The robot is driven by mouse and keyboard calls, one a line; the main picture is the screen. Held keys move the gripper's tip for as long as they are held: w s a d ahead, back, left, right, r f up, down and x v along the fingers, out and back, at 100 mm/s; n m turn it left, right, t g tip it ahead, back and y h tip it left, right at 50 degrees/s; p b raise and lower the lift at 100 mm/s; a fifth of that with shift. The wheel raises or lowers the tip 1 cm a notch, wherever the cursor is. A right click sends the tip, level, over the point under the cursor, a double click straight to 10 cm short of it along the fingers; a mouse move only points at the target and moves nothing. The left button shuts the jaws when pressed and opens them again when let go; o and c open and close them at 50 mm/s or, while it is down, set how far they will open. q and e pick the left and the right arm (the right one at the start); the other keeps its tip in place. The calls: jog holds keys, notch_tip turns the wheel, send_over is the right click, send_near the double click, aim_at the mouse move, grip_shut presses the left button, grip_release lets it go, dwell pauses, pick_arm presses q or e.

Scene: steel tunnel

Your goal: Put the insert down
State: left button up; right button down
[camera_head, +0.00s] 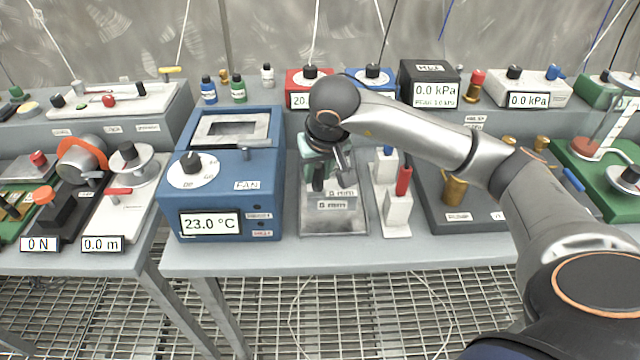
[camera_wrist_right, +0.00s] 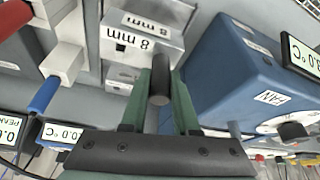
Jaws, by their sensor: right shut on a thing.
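My right gripper (camera_head: 322,172) points down over a grey metal tray (camera_head: 333,228) on the bench. In the right wrist view its green fingers (camera_wrist_right: 160,105) are shut on a dark cylindrical grip (camera_wrist_right: 160,80), apparently that of the insert. A grey metal block (camera_wrist_right: 160,15) with an "8 mm" label lies just beyond the fingertips. A second "8 mm" label is close beside it. In the head view both labels (camera_head: 332,205) sit at the tray, below the gripper. Whether the block touches the tray is hidden. My left gripper is not in view.
A blue box (camera_head: 222,210) with a FAN label and a 23.0 °C display stands left of the tray. A white stand with a red handle (camera_head: 403,180) is close on the right. The bench front edge (camera_head: 400,255) is clear.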

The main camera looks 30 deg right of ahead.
aim_at(320, 183)
jog(key=f, duration=0.3)
jog(key=shift+w+d, duration=0.15)
jog(key=shift+d, duration=0.2)
jog(key=shift+f, duration=0.45)
jog(key=shift+f, duration=0.25)
jog(key=c, duration=0.7)
grip_release()
jog(key=shift+o, duration=0.2)
jog(key=shift+r, duration=0.45)
jog(key=v, duration=1.1)
jog(key=shift+s+r+p, duration=0.2)
jog(key=shift+p, duration=0.25)
jog(key=shift+a, duration=0.1)
